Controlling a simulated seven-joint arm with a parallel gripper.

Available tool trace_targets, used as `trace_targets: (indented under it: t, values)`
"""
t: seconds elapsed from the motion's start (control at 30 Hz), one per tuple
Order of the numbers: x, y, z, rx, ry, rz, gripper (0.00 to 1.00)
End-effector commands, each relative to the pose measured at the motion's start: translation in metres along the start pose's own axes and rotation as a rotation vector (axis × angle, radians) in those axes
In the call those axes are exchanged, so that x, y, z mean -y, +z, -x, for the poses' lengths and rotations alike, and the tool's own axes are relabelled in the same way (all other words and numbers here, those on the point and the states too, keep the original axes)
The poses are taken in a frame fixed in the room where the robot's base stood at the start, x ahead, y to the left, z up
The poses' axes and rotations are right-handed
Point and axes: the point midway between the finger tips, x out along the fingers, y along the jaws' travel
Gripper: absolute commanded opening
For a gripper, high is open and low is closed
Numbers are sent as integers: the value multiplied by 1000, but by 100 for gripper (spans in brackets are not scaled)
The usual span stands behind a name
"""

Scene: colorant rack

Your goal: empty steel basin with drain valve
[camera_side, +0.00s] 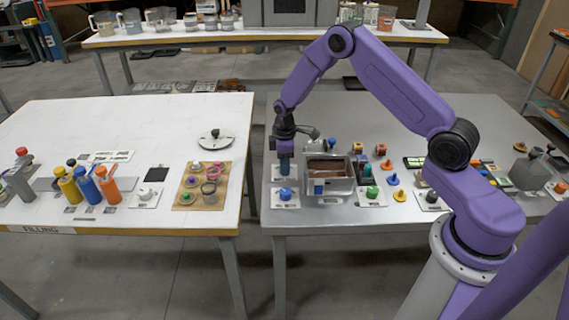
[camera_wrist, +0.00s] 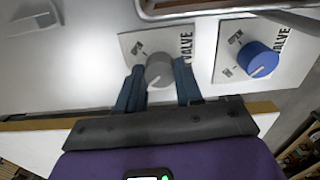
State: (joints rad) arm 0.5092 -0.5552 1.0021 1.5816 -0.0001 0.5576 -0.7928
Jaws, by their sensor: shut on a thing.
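The steel basin (camera_side: 340,186) stands on the grey table in the side view, with brownish contents inside. Part of its rim (camera_wrist: 180,8) shows at the top of the wrist view. My gripper (camera_side: 286,170) points down at the left of the basin. In the wrist view my gripper (camera_wrist: 158,75) has its two blue fingers on either side of a grey round knob (camera_wrist: 159,70), shut on it. The knob sits on a white plate marked VALVE (camera_wrist: 132,42). A second valve plate with a blue knob (camera_wrist: 258,59) is beside it, also in the side view (camera_side: 285,194).
A green knob (camera_side: 372,192) and yellow pieces (camera_side: 394,180) are right of the basin. The table's edge (camera_wrist: 30,124) is close to my gripper. A white table (camera_side: 130,120) with colored bottles (camera_side: 88,188) and small cups stands left, across a gap.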

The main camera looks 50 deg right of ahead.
Motion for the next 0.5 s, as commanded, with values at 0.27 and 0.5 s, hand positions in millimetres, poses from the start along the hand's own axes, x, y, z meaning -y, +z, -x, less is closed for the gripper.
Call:
trace_targets:
  t: [0.27,0.5]
  values:
    - [0,0,1,1,-1,-242,5]
    - [0,0,1,0,0,-471,5]
